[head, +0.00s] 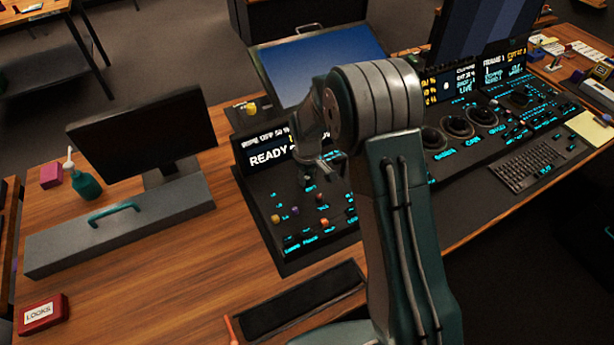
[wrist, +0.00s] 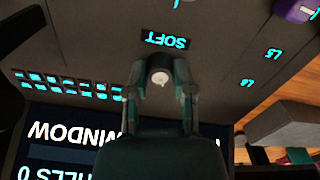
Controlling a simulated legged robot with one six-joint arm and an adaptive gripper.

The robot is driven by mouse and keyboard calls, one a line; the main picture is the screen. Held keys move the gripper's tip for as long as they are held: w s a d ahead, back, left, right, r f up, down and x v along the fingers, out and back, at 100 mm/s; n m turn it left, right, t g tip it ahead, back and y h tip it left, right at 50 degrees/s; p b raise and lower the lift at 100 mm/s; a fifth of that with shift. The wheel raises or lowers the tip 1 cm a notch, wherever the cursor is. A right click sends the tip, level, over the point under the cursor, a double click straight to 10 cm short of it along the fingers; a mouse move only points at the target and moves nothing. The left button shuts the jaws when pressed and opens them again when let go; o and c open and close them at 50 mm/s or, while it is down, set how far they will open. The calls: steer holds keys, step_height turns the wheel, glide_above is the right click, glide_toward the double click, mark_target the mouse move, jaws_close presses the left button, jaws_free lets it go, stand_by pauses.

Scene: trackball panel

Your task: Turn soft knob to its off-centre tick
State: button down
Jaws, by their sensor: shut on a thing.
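The soft knob (wrist: 160,77) shows in the wrist view as a small pale round top between my fingers, just beside the lit "SOFT" label (wrist: 166,40). My gripper (wrist: 160,92) is shut on it, one finger on each side. In the head view my gripper (head: 326,166) is low over the left part of the dark panel (head: 262,190). The knob is hidden there behind the gripper. I cannot make out the knob's pointer or the off-centre tick in either view.
A purple knob (wrist: 297,11) stands near the wrist view's upper right. A row of lit cyan buttons (wrist: 65,84) lies left of the gripper. In the head view a "READY" display (head: 268,156) stands just behind the gripper, and a keyboard (head: 530,165) lies to the right.

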mark_target(306, 177)
steer(key=shift+f+n, duration=0.1)
steer(key=shift+n, duration=1.2)
steer(key=shift+c, duration=2.4)
jaws_free()
step_height(306, 177, up, 12)
steer(key=shift+a, duration=0.15)
